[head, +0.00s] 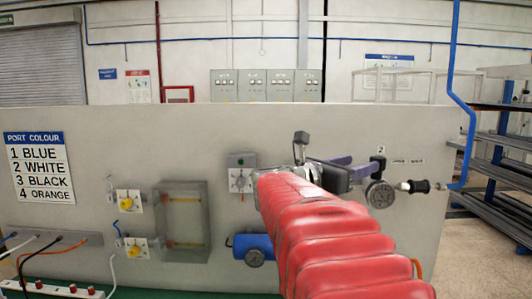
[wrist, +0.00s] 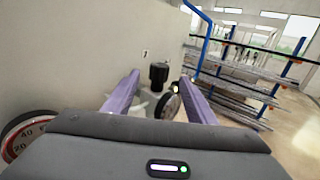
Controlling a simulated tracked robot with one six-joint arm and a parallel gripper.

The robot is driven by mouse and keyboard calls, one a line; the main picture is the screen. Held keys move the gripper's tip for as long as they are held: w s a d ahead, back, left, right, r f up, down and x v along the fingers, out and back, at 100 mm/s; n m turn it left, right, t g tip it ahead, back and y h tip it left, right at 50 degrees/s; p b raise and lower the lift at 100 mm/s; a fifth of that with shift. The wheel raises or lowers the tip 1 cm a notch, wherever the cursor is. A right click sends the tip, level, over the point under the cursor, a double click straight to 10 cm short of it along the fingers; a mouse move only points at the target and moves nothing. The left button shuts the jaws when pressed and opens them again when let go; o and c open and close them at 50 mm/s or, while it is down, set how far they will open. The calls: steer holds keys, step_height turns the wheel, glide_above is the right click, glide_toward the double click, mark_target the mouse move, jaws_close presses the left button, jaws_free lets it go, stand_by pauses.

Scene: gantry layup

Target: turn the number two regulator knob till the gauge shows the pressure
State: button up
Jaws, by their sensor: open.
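The number two regulator shows in the wrist view as a black knob (wrist: 159,74) on a pale body, between and beyond the purple fingers of my gripper (wrist: 160,80). The knob stands clear of both fingers, which are open and empty. In the wrist view the gauge (wrist: 170,106) is edge-on and partly hidden.
The grey panel (head: 320,125) stands close along the gripper's left in the wrist view. A red-rimmed dial (wrist: 27,133) is at lower left there. A black fitting (head: 421,186) joins the blue pipe (head: 469,120) right of the gauge. Metal racks (head: 495,160) stand at right.

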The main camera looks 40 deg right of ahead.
mark_target(382, 157)
steer(key=shift+d, duration=0.15)
steer(key=d, duration=0.4)
steer(key=s+d, duration=0.1)
steer(key=d, duration=0.8)
steer(key=shift+s+d, duration=0.25)
steer(key=shift+s, duration=0.1)
